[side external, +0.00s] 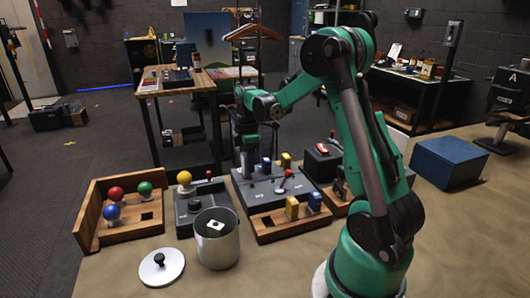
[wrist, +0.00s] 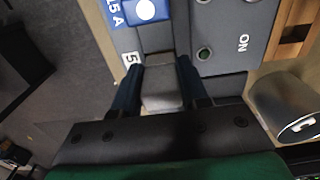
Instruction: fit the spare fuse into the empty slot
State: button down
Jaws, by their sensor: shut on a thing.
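A dark grey fuse panel (side external: 262,196) sits on the table's left half, with a blue fuse (side external: 266,165) and a yellow fuse (side external: 286,160) standing in it. In the wrist view the blue fuse (wrist: 147,10) is marked "15 A". My gripper (side external: 246,170) is low over the panel's left end. In the wrist view its fingers (wrist: 162,90) are shut on a grey block (wrist: 163,100), apparently a fuse, beside a label with a "5". I cannot tell whether the block's lower end is inside a slot. A wooden rack (side external: 270,233) in front holds another yellow fuse (side external: 292,207) and blue fuse (side external: 314,201).
A wooden stand with coloured balls (side external: 124,215) is far left, a blue box (side external: 448,162) far right.

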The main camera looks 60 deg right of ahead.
jog(key=shift+f, duration=0.95)
dwell(0.6)
jog(key=shift+c, duration=1.1)
grip_release()
jog(key=shift+r, duration=3.55)
